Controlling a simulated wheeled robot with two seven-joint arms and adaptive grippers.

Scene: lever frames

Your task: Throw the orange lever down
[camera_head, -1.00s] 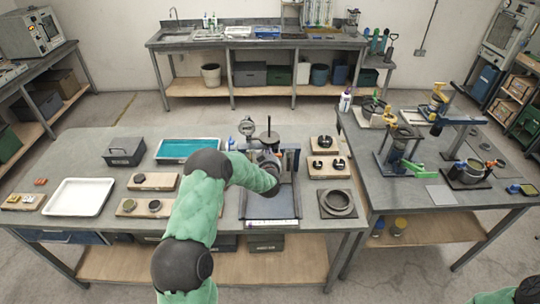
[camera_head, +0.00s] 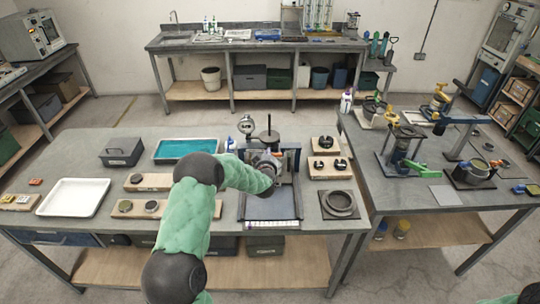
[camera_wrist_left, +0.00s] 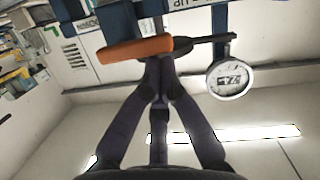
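The orange lever handle (camera_wrist_left: 135,48) lies across the upper part of the left wrist view, with a dark rod running right from its end. My left gripper (camera_wrist_left: 158,68) has its dark fingers drawn together, tips at the lower edge of the handle. I cannot tell whether they touch it, and no part of the handle shows between them. In the head view my left arm reaches over the lever's device (camera_head: 270,208) on the near table. My right gripper is not in view.
A round white dial gauge (camera_wrist_left: 231,79) is right of the lever; it also shows in the head view (camera_head: 246,125). Wooden blocks with parts (camera_head: 328,167) and a grey ring (camera_head: 340,203) lie right of the device. A white tray (camera_head: 73,197) is far left.

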